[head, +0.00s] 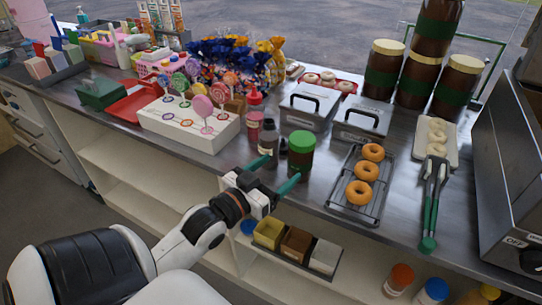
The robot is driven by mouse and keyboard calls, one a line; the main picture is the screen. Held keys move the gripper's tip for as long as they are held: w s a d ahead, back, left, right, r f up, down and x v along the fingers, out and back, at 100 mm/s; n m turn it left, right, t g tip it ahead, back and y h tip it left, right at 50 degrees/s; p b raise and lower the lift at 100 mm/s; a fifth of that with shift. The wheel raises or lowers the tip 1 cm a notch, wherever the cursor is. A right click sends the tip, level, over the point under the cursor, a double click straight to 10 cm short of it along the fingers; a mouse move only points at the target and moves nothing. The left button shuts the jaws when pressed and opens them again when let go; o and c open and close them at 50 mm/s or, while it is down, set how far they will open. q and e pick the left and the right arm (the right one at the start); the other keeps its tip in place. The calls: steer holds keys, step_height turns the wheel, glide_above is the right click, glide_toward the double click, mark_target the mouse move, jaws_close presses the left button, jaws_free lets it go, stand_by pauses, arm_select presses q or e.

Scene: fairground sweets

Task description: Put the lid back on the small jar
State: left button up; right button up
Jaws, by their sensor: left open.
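A small brown jar (300,161) with a green top (301,141) stands upright near the front edge of the counter. I cannot tell whether this green top is a lid seated on it, and I cannot make out a separate loose lid for it. My left gripper (273,173) is open, with its two green fingers spread. It is at the counter's front edge, just in front of the jar and a dark bottle (268,145). Nothing shows between the fingers. My right gripper is not in view.
A wire rack (341,190) of doughnuts and green-handled tongs (432,200) lie to the right. Lidded metal tins (309,104) and large brown jars (382,70) stand behind. A white lollipop box (170,129) is left. Below, a shelf holds small boxes (296,243).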

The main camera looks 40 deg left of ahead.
arm_select(q)
steer(key=shift+s, duration=0.65)
